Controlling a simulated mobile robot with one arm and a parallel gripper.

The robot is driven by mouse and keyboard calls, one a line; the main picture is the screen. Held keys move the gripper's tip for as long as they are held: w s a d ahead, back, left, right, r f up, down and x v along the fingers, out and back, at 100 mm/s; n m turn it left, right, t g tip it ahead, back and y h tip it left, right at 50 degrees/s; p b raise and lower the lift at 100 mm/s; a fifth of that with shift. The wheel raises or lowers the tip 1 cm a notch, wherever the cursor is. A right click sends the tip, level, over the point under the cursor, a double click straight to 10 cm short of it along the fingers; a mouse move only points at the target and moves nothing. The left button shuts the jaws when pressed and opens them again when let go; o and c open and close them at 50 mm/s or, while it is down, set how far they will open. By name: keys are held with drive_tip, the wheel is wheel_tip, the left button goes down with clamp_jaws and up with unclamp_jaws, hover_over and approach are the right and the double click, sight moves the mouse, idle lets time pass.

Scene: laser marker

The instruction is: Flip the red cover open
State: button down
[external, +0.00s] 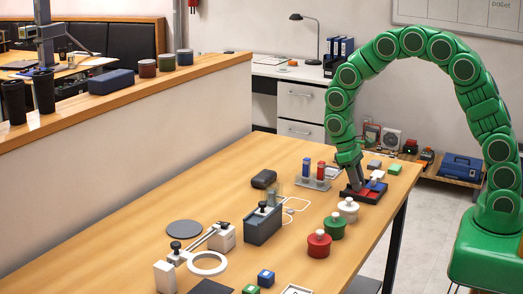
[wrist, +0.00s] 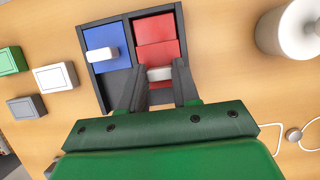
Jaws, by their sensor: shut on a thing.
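The red cover (wrist: 157,52) sits in the right half of a dark two-part box, with a small white handle (wrist: 160,73) at its near end. My gripper (wrist: 159,78) is shut on this handle, with one dark finger on each side. A step or seam crosses the red surface; I cannot tell if the cover is tilted. A blue cover (wrist: 101,43) with its own white handle lies in the left half. In the external view my gripper (external: 356,186) points down at the box (external: 366,194) near the table's right edge, hiding part of it.
A white round knobbed container (external: 347,210) stands close to the box, with green (external: 334,228) and red (external: 319,244) ones nearer the camera. A rack with blue and red vials (external: 314,178) stands left. Small green and white blocks lie beyond the box.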

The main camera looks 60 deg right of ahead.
drive_tip(key=shift+w, duration=1.5)
drive_tip(key=c, duration=0.8)
unclamp_jaws()
drive_tip(key=v, duration=0.8)
